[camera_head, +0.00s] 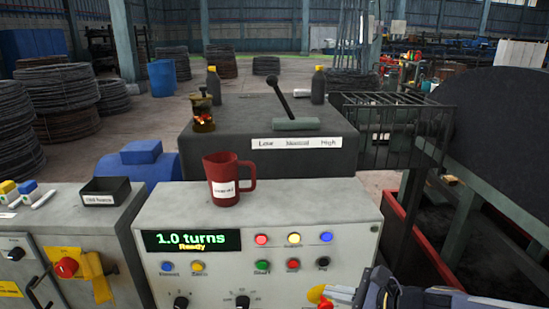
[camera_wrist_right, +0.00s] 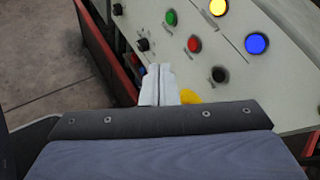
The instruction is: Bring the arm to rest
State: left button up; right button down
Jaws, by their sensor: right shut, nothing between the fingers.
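My right gripper (camera_head: 338,293) is at the lower right front of the light grey control panel (camera_head: 350,225). In the right wrist view its two pale fingers (camera_wrist_right: 158,84) are closed together with nothing between them. A yellow round part (camera_head: 315,293) with some red beside it is next to the fingertips, partly hidden; I cannot tell whether they touch. The panel's display (camera_head: 192,240) reads "1.0 turns" and "Ready". My left gripper is not in view.
A red mug (camera_head: 224,188) stands on the panel's top. Behind it, a dark box carries a black lever (camera_head: 279,95) and a label strip (camera_head: 297,143). A large dark drum (camera_head: 480,130) and a black cage (camera_head: 395,125) stand at the right. A grey cabinet (camera_head: 90,230) is at the left.

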jog(key=s+d+r+n+g+h, duration=0.1)
jog(key=s+r+n+g+h, duration=0.1)
jog(key=s+n, duration=1.1)
jog(key=s+d+f+n+h, duration=0.2)
jog(key=s+d+n+h, duration=0.2)
jog(key=s+d+n, duration=0.2)
jog(key=shift+s+f+n+g, duration=0.2)
jog(key=shift+f+n+g, duration=0.15)
jog(key=shift+n, duration=0.15)
